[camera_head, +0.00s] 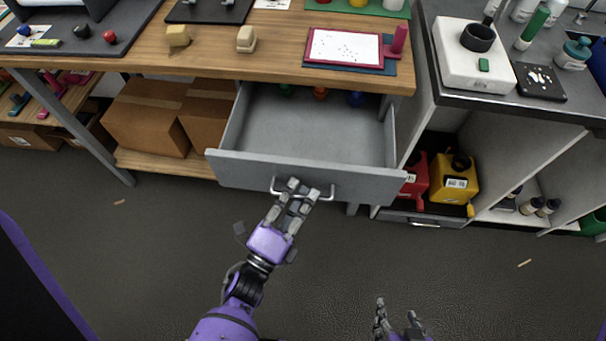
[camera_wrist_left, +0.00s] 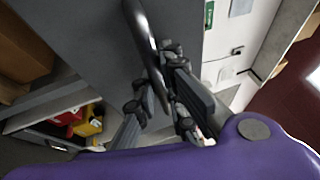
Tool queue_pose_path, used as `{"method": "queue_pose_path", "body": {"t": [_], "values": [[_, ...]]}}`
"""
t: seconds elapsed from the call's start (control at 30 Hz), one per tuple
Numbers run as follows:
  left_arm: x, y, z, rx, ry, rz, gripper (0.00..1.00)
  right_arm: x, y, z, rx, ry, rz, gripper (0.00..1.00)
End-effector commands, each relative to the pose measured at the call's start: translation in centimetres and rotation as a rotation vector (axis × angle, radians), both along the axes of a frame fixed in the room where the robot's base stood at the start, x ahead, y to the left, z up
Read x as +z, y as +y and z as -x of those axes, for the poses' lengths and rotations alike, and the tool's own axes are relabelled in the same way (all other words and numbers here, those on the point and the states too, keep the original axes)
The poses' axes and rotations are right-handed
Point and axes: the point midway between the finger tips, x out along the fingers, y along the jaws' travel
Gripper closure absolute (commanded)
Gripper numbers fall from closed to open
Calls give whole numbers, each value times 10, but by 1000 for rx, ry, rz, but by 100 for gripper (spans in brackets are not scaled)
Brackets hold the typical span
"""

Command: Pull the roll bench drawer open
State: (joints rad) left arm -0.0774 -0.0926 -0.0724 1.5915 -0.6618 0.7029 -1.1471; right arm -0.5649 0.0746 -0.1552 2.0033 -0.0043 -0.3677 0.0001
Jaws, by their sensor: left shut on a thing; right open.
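The grey roll bench drawer (camera_head: 232,171) hangs well out from under the wooden bench top in the head view, and its inside shows. My right gripper (camera_head: 397,315) is open and empty, low in the head view, apart from the drawer.
The wooden bench top (camera_head: 215,55) carries a red-framed white board (camera_head: 345,46) and small blocks. Cardboard boxes (camera_head: 147,115) stand on the shelf left of the drawer. A yellow container (camera_head: 455,178) sits in the cabinet at right. The dark floor in front is mostly clear.

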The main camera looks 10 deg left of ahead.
Motion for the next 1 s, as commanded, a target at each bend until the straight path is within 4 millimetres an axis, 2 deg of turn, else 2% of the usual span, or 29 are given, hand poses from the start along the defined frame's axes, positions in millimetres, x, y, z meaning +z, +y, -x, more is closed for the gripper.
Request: {"method": "queue_pose_path", "body": {"t": [0.2,0.63,0.67,0.77,1.0], "values": [[-3,0,17,0,4,-7,100,-1,0,1,0,2,0,47],[-3,1,19,1,5,-7,100,-1,-1,2,1,4,1,47],[-3,1,19,1,5,-7,86,-1,-1,2,1,4,1,47],[-2,1,19,1,4,-6,73,-1,-1,2,1,5,1,47],[-1,0,18,1,2,-3,71,-1,-1,2,1,5,2,47]]}}
